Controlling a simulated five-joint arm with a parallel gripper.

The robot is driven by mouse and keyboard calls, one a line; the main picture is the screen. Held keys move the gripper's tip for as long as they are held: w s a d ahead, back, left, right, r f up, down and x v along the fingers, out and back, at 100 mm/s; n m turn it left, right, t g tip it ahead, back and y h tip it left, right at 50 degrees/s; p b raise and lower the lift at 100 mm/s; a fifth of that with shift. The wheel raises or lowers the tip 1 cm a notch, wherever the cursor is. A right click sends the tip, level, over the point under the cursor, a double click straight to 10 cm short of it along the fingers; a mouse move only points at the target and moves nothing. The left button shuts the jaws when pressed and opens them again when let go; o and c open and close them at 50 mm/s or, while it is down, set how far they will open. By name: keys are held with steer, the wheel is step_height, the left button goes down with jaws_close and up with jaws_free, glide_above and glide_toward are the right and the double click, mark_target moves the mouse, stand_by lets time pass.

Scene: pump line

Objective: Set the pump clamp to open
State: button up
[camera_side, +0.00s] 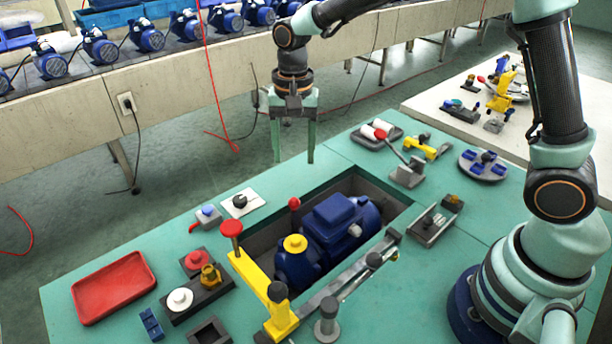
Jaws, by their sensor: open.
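The blue pump (338,222) sits in a recess in the green bench, with a smaller blue housing topped by a yellow cap (295,244) at its left. A yellow clamp-like bar (256,280) runs along the recess's left end, with a red knob (231,229) on its far end and a dark post near its front. A lever with a red ball (294,203) stands behind the housing. Which part is the pump clamp, and its setting, I cannot tell for sure. My gripper (294,158) hangs open and empty, fingers down, above the bench's back edge, apart from everything.
A grey-based lever (407,173) with a red end stands behind the recess's right end. A red tray (114,287), a block with knobs (197,292) and a grey rail (345,280) surround the recess. A conveyor (180,75) with several blue motors runs behind.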

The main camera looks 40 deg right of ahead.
mark_target(294, 198)
step_height(294, 198, down, 13)
steer(key=shift+w+a+r, duration=0.1)
steer(key=shift+a+r, duration=0.05)
stand_by(0.4)
jaws_close()
stand_by(1.4)
